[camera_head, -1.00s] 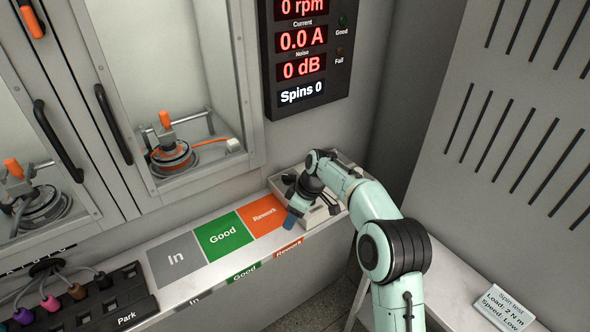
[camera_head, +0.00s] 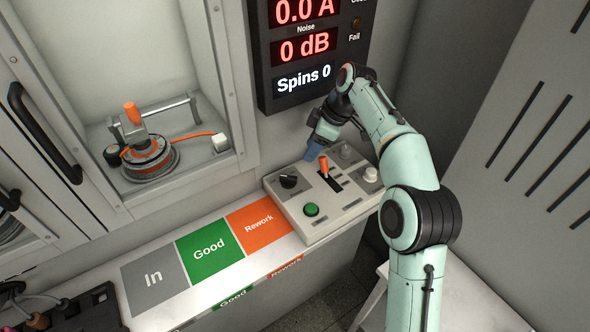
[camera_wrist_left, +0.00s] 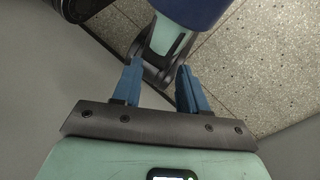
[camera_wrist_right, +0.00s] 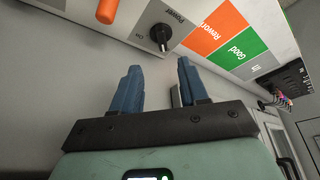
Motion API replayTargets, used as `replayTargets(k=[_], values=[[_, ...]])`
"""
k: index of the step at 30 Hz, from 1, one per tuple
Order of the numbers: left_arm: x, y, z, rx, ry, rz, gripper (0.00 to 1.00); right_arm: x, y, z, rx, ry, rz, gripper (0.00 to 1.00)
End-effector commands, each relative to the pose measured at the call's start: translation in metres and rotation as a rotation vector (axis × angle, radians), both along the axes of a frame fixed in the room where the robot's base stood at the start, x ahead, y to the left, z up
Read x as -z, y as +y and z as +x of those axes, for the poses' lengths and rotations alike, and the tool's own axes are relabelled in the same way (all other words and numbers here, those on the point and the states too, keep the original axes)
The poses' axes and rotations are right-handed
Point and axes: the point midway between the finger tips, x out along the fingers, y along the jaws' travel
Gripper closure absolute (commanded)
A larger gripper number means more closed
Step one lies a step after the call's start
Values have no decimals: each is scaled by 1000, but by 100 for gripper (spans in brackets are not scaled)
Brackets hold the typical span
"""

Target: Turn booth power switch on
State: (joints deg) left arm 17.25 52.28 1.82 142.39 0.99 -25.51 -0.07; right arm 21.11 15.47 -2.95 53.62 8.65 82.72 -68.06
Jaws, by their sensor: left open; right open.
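The booth power switch is a black rotary knob (camera_head: 289,182) at the left of the grey control box (camera_head: 345,212). In the right wrist view the knob (camera_wrist_right: 160,36) sits beside the printed words "Power" and "On". My right gripper (camera_head: 316,150) is above the back of the box, near the orange lever (camera_head: 324,166), apart from the knob. In the right wrist view its blue fingers (camera_wrist_right: 158,75) are open and empty, with the knob ahead of them. My left gripper (camera_wrist_left: 158,82) is open and empty above the floor, seen only in the left wrist view.
The box also carries a green button (camera_head: 311,210) and a white knob (camera_head: 370,174). The In, Good and Rework pads (camera_head: 208,247) lie left of it and are empty. A display panel (camera_head: 305,50) hangs behind. A hub motor (camera_head: 149,158) sits in the booth.

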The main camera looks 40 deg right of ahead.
Motion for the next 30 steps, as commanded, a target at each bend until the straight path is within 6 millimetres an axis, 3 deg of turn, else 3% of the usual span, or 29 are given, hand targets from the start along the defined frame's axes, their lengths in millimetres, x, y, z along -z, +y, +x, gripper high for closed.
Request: replayTargets(k=[9,16,21,30], values=[[29,14,31,-35,-82,39,57,62,16,19,-3,6,3,56],[43,23,50,-56,-133,64,57,100,26,31,-1,3,1,56],[47,27,57,-64,-155,74,57,114,30,36,-1,2,1,56],[47,28,59,-67,-160,76,57,118,31,38,1,1,1,56]])
